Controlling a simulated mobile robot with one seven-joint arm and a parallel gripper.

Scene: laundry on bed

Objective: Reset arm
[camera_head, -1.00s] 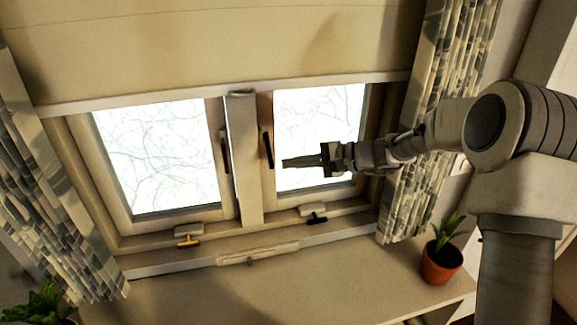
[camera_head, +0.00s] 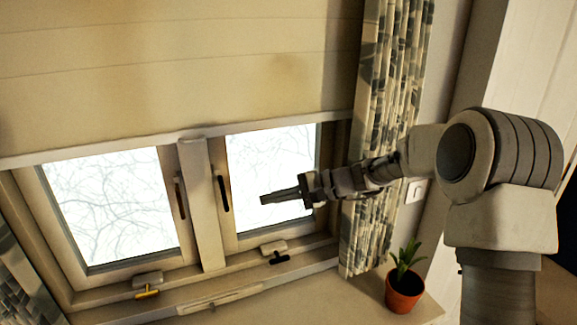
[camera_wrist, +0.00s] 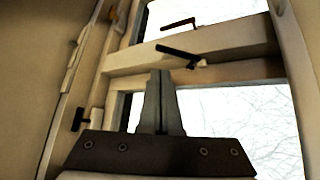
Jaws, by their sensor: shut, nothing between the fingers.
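My gripper (camera_head: 268,199) is in front of the right window pane (camera_head: 268,170) in the head view, with my arm reaching in from the right. It is shut and empty. In the wrist view the two fingers of my gripper (camera_wrist: 160,80) lie together, with the window frame (camera_wrist: 195,58) and a dark window handle (camera_wrist: 178,53) beyond their tips. No contact with the window can be made out.
A patterned curtain (camera_head: 385,120) hangs behind my arm, right of the window. A potted plant (camera_head: 404,290) stands on the sill (camera_head: 290,300) at the lower right. A pale blind (camera_head: 170,70) covers the window's upper part. A yellow-handled latch (camera_head: 147,291) is at lower left.

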